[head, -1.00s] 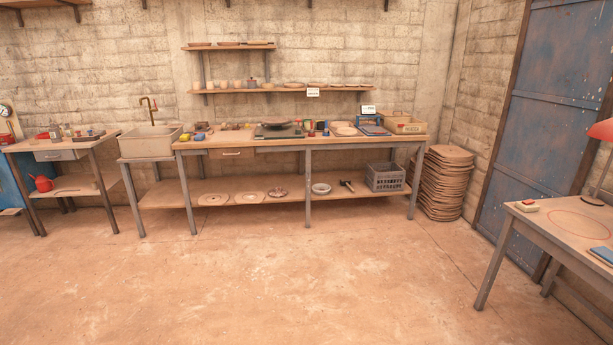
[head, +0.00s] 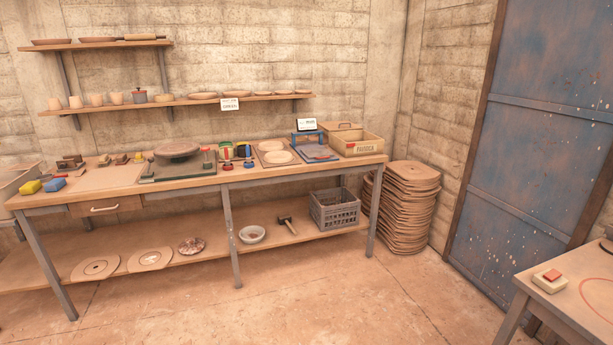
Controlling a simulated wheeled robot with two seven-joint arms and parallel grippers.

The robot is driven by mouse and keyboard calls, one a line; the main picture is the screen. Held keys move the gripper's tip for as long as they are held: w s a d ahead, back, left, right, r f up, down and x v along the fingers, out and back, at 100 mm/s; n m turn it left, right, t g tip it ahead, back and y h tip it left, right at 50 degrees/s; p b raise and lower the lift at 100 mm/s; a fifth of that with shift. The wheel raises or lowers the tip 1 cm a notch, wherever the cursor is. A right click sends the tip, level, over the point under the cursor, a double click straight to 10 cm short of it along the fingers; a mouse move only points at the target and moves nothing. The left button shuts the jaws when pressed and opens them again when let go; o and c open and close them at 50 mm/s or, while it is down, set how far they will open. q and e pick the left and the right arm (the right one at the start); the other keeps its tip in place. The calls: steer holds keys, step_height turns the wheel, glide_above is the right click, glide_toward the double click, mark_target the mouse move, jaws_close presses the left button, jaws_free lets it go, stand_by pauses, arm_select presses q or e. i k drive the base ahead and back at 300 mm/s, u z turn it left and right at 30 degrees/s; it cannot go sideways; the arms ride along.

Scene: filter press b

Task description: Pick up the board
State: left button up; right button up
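Several things here could be the board. A tall stack of flat, rounded wooden boards (head: 408,208) stands on the floor at the right end of the long workbench. A pale flat board (head: 108,178) lies on the left part of the bench top. Another thin board (head: 266,146) lies near the bench's right part with pale discs on it. Rounded flat boards (head: 150,259) with round marks lie on the lower shelf. I cannot tell which one is meant. Neither of my grippers is in view.
The long workbench (head: 200,184) carries tools, a turntable (head: 177,150) and a wooden box (head: 356,142). A grey crate (head: 334,210) sits on its lower shelf. A second table (head: 560,300) stands at the right front. The floor between is clear.

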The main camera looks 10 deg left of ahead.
mark_target(156, 258)
steer(key=u, duration=0.3)
steer(key=i, duration=2.4)
steer(key=u, duration=0.65)
